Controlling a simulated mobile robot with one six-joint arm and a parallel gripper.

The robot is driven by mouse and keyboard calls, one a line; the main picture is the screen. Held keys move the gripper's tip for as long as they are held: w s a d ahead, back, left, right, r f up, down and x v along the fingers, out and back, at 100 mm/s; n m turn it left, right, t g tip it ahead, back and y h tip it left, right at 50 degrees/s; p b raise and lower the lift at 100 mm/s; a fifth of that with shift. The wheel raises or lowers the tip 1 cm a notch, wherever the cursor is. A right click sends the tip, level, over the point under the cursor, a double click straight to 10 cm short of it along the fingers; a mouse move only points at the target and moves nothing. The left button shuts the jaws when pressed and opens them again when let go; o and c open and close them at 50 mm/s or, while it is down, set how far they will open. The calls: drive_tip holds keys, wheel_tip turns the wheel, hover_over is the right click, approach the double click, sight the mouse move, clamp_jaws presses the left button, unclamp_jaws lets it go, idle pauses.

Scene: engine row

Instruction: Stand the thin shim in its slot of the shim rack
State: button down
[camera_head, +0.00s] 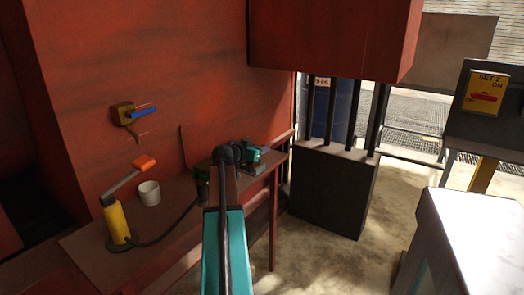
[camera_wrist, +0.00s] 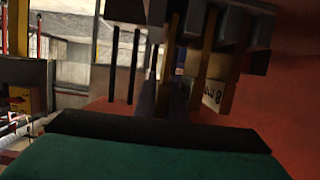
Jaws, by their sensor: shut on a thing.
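My gripper (camera_head: 253,156) is at the far end of my arm, low over the right end of the workbench (camera_head: 160,236) in the head view. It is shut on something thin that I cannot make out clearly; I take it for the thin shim. A small grey block (camera_head: 258,169) shows just below the gripper and may be part of the shim rack. In the wrist view, which looks upside down, brown and dark blocks (camera_wrist: 225,65) with a partly seen label stand close by. I cannot tell the slots, or whether the shim touches the rack.
A yellow cylinder with an orange handle (camera_head: 117,220) and a white cup (camera_head: 149,193) stand on the bench's left part. A blue-handled valve (camera_head: 142,113) is on the red wall. A dark cabinet with posts (camera_head: 330,190) stands right of the bench. Floor before it is clear.

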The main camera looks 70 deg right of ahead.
drive_tip(key=shift+f+b, duration=0.5)
drive_tip(key=c, duration=1.7)
unclamp_jaws()
drive_tip(key=shift+c, duration=0.2)
drive_tip(key=v, duration=1.3)
drive_tip(key=shift+a, duration=0.4)
drive_tip(key=shift+w+r, duration=0.1)
